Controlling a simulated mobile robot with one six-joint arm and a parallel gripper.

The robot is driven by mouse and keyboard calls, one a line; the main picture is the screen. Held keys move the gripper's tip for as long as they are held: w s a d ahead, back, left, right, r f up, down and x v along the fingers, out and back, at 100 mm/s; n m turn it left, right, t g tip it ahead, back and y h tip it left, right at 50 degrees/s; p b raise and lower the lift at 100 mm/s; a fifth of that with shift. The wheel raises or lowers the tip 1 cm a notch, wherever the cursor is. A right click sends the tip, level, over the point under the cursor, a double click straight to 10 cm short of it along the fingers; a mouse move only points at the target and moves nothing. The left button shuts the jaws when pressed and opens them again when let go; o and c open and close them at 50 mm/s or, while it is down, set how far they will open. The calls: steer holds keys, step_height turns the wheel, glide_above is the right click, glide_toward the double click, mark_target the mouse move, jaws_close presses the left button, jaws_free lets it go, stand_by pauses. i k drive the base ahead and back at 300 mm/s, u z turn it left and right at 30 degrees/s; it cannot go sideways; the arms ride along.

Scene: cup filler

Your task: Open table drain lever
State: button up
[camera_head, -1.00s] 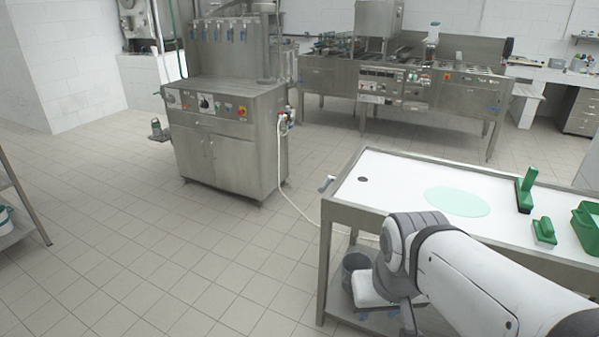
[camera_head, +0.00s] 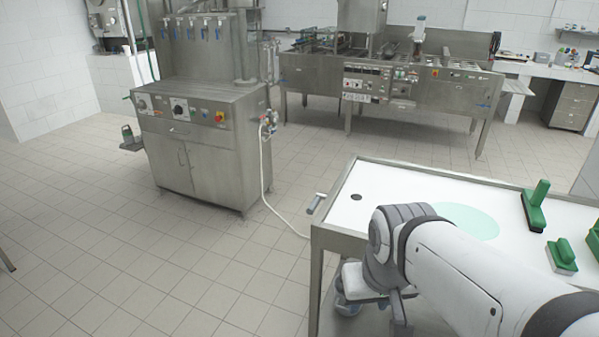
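The table (camera_head: 336,220) has a white top and a steel frame and stands at the lower right. A small dark round drain hole (camera_head: 356,197) is near its left end. My arm reaches in from the lower right, across the table's near edge, and bends downward there. No part of my arm is seen touching the lever.
A pale green disc (camera_head: 464,221) and green-handled tools (camera_head: 535,205) lie on the table. A bucket (camera_head: 347,306) is below, partly hidden by my arm. A steel machine (camera_head: 204,140) stands to the left with a hose on the floor. Tiled floor is free between.

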mark_target(313, 206)
steer(key=i, duration=1.05)
steer(key=z, duration=1.35)
steer(key=k, duration=0.8)
steer(key=u, duration=0.95)
steer(key=i, duration=1)
steer(key=u, duration=0.05)
